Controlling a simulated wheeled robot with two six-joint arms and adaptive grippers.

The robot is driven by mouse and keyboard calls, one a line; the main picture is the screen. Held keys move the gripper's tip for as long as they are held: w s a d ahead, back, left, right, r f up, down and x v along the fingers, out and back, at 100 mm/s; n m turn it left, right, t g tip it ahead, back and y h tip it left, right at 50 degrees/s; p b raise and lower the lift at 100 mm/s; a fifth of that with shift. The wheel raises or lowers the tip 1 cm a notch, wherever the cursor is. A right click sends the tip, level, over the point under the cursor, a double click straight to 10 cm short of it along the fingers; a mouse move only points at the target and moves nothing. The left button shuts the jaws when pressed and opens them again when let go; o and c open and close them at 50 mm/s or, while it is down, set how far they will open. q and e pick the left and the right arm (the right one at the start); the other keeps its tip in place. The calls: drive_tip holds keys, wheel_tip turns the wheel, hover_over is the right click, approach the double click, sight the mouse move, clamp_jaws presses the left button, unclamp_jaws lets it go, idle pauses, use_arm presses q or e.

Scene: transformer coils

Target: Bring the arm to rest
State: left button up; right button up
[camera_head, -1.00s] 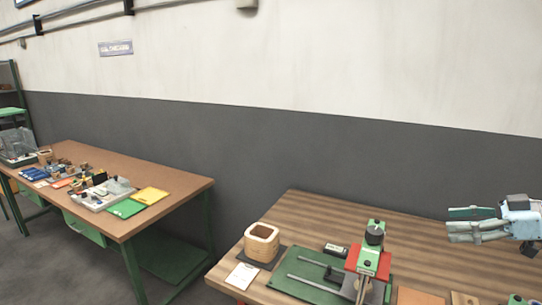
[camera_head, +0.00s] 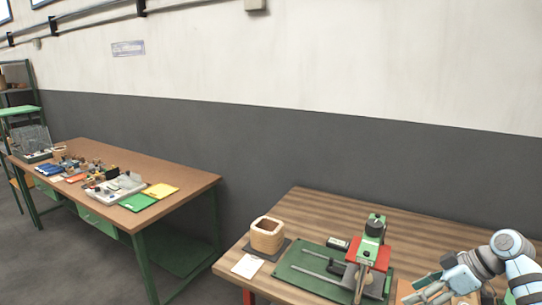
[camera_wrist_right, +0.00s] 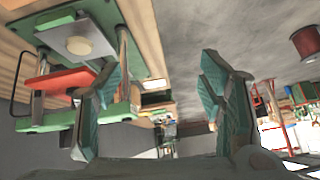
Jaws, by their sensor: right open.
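My right gripper (camera_head: 430,292) is at the lower right of the head view, low over the front right of the wooden table (camera_head: 313,211). Its arm bends down to it from the right edge. In the right wrist view the two teal fingers (camera_wrist_right: 160,95) stand wide apart with nothing between them. The green and red fixture (camera_head: 370,252) stands to the left of the gripper, apart from it in the head view. It also shows at the upper left of the right wrist view (camera_wrist_right: 75,65). My left gripper is not in view.
A square wooden coil (camera_head: 267,236) sits on a dark mat at the table's left, near a white card (camera_head: 247,266). A second table (camera_head: 150,166) with several parts stands at the left. The back right of the wooden table is clear.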

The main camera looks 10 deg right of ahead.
drive_tip(key=s+a+f+m+g+h, duration=0.1)
drive_tip(key=s+a+f+h, duration=0.1)
drive_tip(key=s+a+f, duration=0.65)
drive_tip(key=s+a+f+m+g+h, duration=0.15)
drive_tip(key=s+a+f, duration=0.3)
drive_tip(key=f, duration=0.65)
drive_tip(key=s+a+r+m+t+h, duration=0.1)
drive_tip(key=s+a+m+h, duration=0.15)
drive_tip(key=s, duration=0.45)
drive_tip(key=s+a+r+m+t+h, duration=0.1)
drive_tip(key=s+a+m, duration=0.15)
drive_tip(key=s, duration=0.35)
wheel_tip(320, 180, down, 24)
drive_tip(key=s+d+g+b, duration=0.2)
drive_tip(key=b, duration=0.3)
drive_tip(key=s+f+b, duration=0.4)
drive_tip(key=s+f, duration=1)
drive_tip(key=f, duration=0.3)
drive_tip(key=shift+d+g, duration=0.35)
drive_tip(key=shift+d, duration=0.1)
drive_tip(key=shift+m, duration=0.25)
